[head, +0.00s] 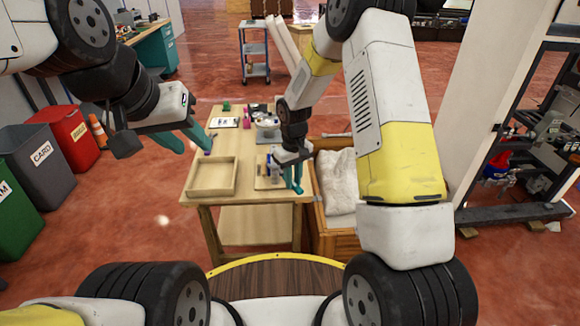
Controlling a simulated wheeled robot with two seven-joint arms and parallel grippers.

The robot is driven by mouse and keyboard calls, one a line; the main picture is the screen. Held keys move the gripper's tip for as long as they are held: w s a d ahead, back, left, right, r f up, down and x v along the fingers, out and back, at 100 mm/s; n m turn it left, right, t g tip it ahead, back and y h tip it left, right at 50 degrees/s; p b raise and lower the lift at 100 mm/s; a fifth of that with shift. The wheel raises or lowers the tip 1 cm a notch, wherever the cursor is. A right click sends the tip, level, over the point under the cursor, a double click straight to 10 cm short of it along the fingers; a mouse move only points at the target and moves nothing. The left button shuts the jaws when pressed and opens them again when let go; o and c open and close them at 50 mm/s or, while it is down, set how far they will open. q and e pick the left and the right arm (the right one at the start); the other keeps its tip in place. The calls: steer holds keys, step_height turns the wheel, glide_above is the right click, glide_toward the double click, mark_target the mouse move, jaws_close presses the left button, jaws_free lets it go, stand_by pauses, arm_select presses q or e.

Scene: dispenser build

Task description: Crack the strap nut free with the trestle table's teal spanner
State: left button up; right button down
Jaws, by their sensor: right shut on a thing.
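The wooden trestle table (226,222) stands in front of me in the head view. My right gripper (294,188) points down at the table's right side, beside a small board (263,182) with bottles. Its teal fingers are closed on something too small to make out. My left gripper (190,147) is over the table's left edge, its teal fingers apart and empty. A small bluish item (208,152) lies at that edge near its fingertips; I cannot tell what it is. I cannot pick out the teal spanner or strap nut for certain.
An empty wooden tray (212,192) lies at the table's front left. A bowl (268,124) and small items are at the back. A wooden crate (333,245) with white contents adjoins the right side. Bins (40,160) stand left, a shelf rack (530,150) right.

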steer(key=shift+r, duration=1.4)
